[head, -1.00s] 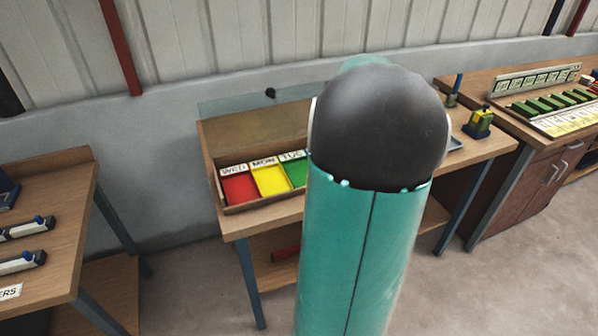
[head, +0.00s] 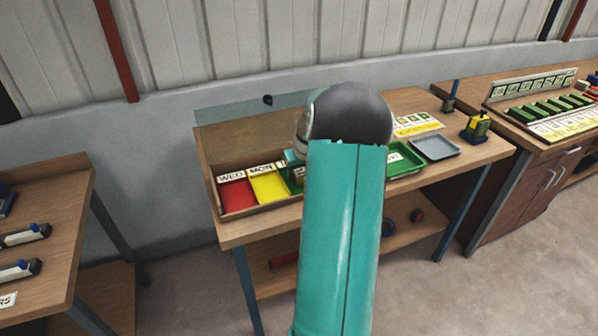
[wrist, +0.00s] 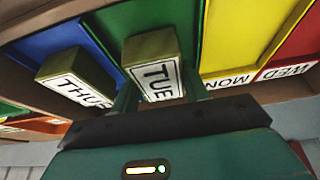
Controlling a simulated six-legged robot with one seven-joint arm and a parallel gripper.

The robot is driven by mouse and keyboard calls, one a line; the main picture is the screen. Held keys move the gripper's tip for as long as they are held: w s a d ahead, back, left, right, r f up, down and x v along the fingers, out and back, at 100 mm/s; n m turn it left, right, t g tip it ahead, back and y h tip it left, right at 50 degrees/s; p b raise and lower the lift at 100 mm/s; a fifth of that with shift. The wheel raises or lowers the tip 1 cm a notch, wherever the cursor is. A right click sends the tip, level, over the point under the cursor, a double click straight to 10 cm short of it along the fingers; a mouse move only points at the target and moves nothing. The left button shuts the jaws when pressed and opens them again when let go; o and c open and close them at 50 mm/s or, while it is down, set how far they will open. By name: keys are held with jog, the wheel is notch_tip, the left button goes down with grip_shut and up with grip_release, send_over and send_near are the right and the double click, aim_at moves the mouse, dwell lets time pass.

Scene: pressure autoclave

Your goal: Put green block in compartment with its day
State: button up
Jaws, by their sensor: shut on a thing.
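In the wrist view, my gripper (wrist: 157,95) is shut on a block (wrist: 153,48) with an olive-green top and a white TUE label facing the gripper. The held block is over the green compartment (wrist: 188,15); whether it touches the floor cannot be told. That compartment's own label is hidden. To its right are the yellow compartment (wrist: 230,45) marked MON and the red compartment (wrist: 300,40) marked WED. In the head view, the organiser box (head: 262,207) stands on the middle table; my arm covers its right part and most of my gripper.
A similar block (wrist: 75,75) marked THU sits at the blue compartment (wrist: 55,38), close left of the held block. In the head view, a green tray (head: 405,160) and grey tray (head: 436,148) lie to the right. A clear panel (head: 225,112) stands behind the box.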

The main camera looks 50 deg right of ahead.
jog(key=shift+f, duration=0.35)
jog(key=shift+f, duration=0.15)
jog(key=o, duration=0.7)
jog(key=v, duration=1.2)
